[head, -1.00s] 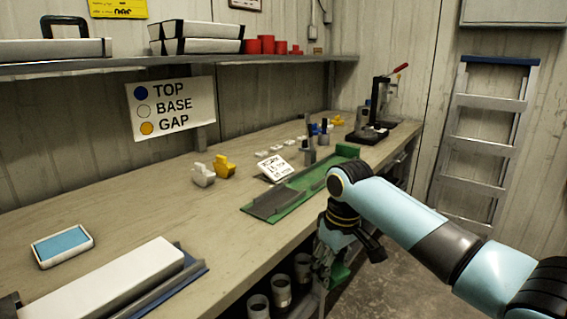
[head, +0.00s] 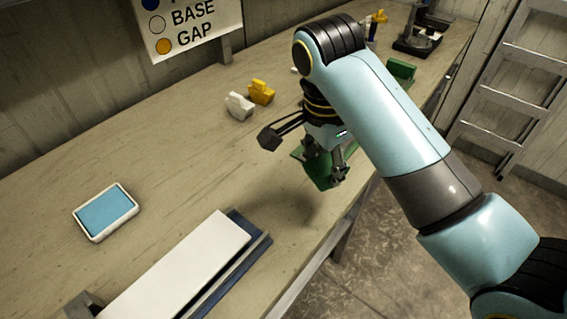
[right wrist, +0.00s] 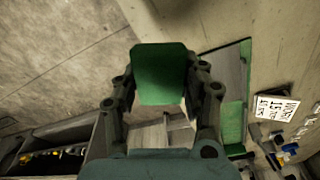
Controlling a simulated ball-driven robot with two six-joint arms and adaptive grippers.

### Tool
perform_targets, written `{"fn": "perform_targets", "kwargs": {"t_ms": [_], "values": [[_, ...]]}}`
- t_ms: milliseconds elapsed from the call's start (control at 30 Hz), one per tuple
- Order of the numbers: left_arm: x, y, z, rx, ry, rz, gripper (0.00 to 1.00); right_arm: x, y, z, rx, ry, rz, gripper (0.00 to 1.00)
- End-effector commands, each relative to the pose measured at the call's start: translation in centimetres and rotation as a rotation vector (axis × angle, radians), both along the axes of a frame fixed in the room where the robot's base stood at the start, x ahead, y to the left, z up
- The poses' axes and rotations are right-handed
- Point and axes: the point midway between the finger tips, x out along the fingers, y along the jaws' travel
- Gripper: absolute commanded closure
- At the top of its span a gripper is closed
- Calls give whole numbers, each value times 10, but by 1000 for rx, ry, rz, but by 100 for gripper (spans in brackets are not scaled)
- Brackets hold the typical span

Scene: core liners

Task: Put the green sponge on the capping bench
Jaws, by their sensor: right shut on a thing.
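The green sponge (head: 320,179) is a flat green block held in my right gripper (head: 330,168). In the right wrist view the sponge (right wrist: 160,76) sits between the two fingers of the gripper (right wrist: 161,92), which are shut on it from both sides. The capping bench (head: 190,160) is the long beige worktop. In the head view the sponge shows near the bench's front edge, seemingly raised above the top. My right forearm hides part of the bench behind it. My left gripper is not in view.
A blue pad in a white tray (head: 106,211), a long white core box (head: 180,265), and white (head: 240,106) and yellow (head: 261,92) dispensers stand on the bench. A green mat with a grey channel (right wrist: 235,122) lies near the gripper. Bare worktop lies between pad and dispensers.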

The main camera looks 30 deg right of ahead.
Motion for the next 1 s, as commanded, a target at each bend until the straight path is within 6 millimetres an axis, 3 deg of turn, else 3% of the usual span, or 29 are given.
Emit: {"fn": "perform_targets", "kwargs": {"t_ms": [200, 400, 533, 800, 1000], "values": [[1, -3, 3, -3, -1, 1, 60, 41, 39, -32, 3, 1, 3, 83], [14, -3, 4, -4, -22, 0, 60, 63, 59, -51, 2, 0, 3, 83], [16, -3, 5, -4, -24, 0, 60, 67, 62, -58, 0, 0, 3, 83], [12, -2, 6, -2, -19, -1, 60, 67, 61, -93, 0, -1, 3, 83], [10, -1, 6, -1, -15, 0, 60, 67, 61, -94, 0, -2, 2, 83]]}}
